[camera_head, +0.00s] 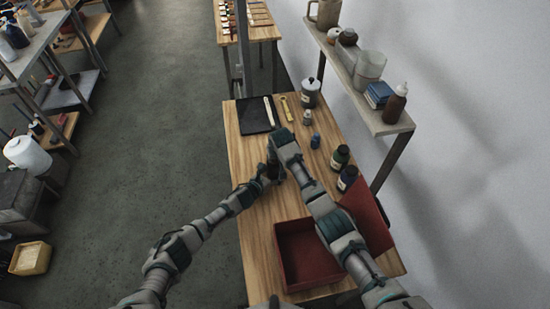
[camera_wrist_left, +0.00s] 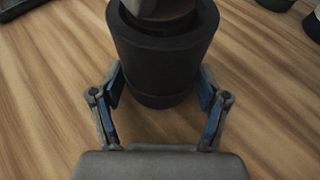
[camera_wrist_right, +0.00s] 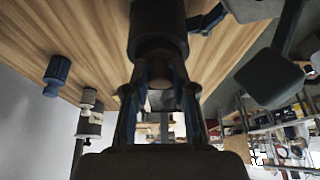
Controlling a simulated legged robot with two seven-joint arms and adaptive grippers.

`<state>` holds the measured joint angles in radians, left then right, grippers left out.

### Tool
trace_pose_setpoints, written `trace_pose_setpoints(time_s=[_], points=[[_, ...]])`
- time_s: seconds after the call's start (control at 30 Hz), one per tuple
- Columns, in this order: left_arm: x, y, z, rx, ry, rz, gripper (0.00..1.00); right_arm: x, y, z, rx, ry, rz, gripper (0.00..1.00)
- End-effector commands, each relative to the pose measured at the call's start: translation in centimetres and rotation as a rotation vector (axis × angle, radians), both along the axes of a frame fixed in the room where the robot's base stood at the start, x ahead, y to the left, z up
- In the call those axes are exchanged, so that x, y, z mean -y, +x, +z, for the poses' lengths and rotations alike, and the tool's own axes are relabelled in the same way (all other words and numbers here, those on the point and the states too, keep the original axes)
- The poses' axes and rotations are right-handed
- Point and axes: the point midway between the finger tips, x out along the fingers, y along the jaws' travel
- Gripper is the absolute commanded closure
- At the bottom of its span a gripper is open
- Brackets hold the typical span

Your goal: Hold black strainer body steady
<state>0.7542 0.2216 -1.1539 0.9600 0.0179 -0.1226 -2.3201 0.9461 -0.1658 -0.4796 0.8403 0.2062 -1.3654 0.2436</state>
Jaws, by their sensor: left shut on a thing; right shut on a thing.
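The black strainer body (camera_wrist_left: 165,65) stands upright on the wooden table, a wide dark cylinder in the left wrist view. My left gripper (camera_wrist_left: 160,92) is shut around its lower part, one finger on each side. In the head view it is mostly hidden under my arms, near my left gripper (camera_head: 270,168). My right gripper (camera_wrist_right: 157,85) is above it, shut on a narrower dark part at its upper end. In the right wrist view the body also shows as a dark cylinder (camera_wrist_right: 158,25). Whether that narrower part is separate, I cannot tell.
A red box (camera_head: 283,268) is open at the near edge. A black tray (camera_head: 253,115), a lidded jar (camera_head: 310,95), a blue bottle (camera_head: 315,141) and dark bottles (camera_head: 340,157) stand around. A wall shelf (camera_head: 377,120) overhangs the right side.

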Motion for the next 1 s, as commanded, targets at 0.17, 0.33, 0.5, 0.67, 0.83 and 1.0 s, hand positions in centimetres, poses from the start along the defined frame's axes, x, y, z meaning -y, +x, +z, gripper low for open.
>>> trace_pose_setpoints(time_s=[0.17,0.33,0.5,0.67,0.83,1.0], points=[[-0.1,-0.1,-0.2,-0.003,0.000,0.002,0.73,0.1,-0.2,-0.4,-0.012,-0.002,-0.001,1.00],[0.0,-0.1,-0.2,-0.003,0.000,0.002,0.73,0.1,-0.2,0.2,-0.012,-0.003,-0.001,1.00],[-0.1,-0.1,-0.2,-0.003,0.000,0.002,0.73,0.1,-0.2,1.2,-0.007,-0.001,-0.001,1.00],[-0.1,-0.1,-0.2,-0.003,0.001,0.001,0.73,0.1,-0.2,1.9,-0.007,-0.001,-0.001,1.00],[-0.1,-0.1,-0.2,-0.003,0.002,0.002,0.73,0.1,-0.2,2.7,-0.005,-0.001,0.000,1.00],[-0.1,-0.1,-0.2,-0.003,0.002,0.002,0.73,0.1,-0.1,3.5,-0.004,-0.001,0.000,1.00]])
